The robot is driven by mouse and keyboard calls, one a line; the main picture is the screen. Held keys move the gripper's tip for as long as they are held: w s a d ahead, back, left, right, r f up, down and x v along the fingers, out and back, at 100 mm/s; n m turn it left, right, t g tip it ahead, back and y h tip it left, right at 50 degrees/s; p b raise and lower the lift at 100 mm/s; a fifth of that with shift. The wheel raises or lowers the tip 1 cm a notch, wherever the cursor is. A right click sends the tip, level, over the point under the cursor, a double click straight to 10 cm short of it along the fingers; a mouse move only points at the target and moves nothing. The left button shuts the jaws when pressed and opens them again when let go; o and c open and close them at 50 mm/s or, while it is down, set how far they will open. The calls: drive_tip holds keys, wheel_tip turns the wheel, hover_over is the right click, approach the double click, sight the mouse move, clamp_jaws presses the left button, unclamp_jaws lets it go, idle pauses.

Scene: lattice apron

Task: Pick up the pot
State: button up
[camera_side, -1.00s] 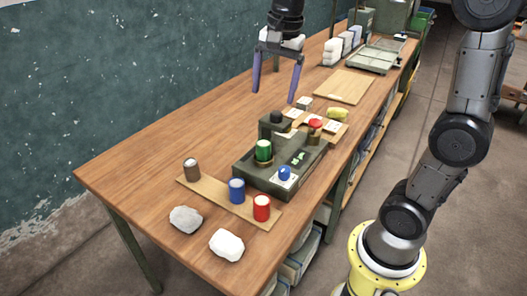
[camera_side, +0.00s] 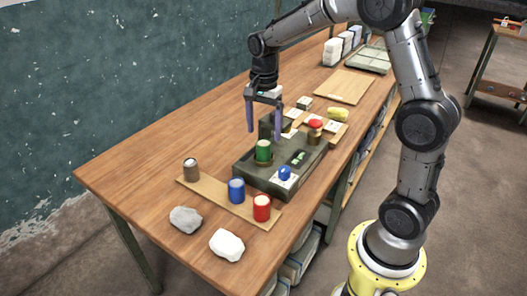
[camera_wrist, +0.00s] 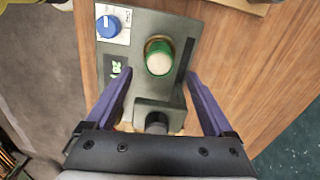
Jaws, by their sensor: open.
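A green pot with a pale top (camera_side: 263,151) stands upright on the dark green device (camera_side: 247,172). In the wrist view the green pot (camera_wrist: 158,58) sits just beyond my fingertips, roughly centred between them. My gripper (camera_side: 264,132) points down with its two purple fingers spread, above and behind the green pot in the side view. My gripper (camera_wrist: 159,76) holds nothing. Brown (camera_side: 191,169), blue (camera_side: 237,190) and red (camera_side: 262,208) cylinders stand on a wooden strip (camera_side: 215,199). I cannot tell by shape alone which cylinder the task calls the pot.
The device has a blue knob (camera_side: 284,174), a green display (camera_wrist: 115,68) and a raised dark block (camera_wrist: 158,115) close to my fingers. Two pale rocks (camera_side: 226,245) lie at the near end. A board with a red-topped item and a yellow item (camera_side: 338,114) lies behind.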

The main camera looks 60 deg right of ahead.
sight(263, 143)
drive_tip(key=shift+s+a+f, duration=0.1)
drive_tip(key=shift+a+f, duration=0.05)
drive_tip(key=shift+f, duration=1.2)
drive_tip(key=shift+a+f, duration=0.15)
drive_tip(key=shift+f, duration=1.2)
clamp_jaws()
drive_tip(key=shift+r, duration=0.1)
